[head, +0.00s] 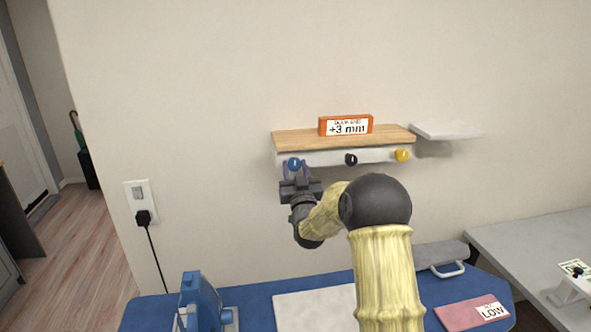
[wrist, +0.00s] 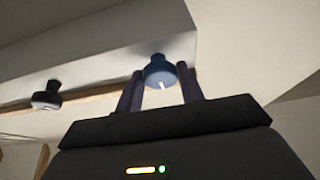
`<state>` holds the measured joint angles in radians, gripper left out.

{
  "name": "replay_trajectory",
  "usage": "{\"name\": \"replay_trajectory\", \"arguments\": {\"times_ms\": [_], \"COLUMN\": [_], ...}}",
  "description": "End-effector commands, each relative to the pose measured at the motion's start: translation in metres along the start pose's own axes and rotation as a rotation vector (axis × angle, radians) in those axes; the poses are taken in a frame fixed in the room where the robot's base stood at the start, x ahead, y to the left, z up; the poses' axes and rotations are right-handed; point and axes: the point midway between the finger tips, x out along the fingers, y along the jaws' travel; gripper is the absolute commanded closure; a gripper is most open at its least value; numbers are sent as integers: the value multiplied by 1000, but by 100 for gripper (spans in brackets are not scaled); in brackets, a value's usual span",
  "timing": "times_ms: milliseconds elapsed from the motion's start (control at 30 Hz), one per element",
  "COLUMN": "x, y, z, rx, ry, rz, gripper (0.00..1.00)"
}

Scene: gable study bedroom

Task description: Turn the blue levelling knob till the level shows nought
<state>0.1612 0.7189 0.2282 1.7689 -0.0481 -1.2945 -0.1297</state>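The blue levelling knob (head: 294,163) is at the left end of the front edge of a wall shelf (head: 345,137). It carries a white mark, seen in the wrist view (wrist: 160,72). My gripper (head: 296,172) is at the knob from below and in front. Its two dark fingers (wrist: 161,85) stand on either side of the knob and appear to touch it, one on each side. The orange level display (head: 345,125) lies on the shelf top and reads +3 mm. Its smaller upper line is too small to read surely.
A black knob (head: 351,159) and a yellow knob (head: 402,155) sit farther right on the same edge. A small white shelf (head: 445,131) is on the wall to the right.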

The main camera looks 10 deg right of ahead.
Motion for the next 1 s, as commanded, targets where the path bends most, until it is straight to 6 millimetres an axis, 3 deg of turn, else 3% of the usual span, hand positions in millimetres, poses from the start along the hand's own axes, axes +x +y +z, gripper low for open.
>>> {"name": "replay_trajectory", "arguments": {"times_ms": [100, 567, 1000], "x": [0, -1, -3], "y": [0, 0, 2], "z": [0, 2, 4], "rx": [0, -68, -367], "ry": [0, 2, 4], "rz": [0, -28, -150], "gripper": [85, 85, 85]}}
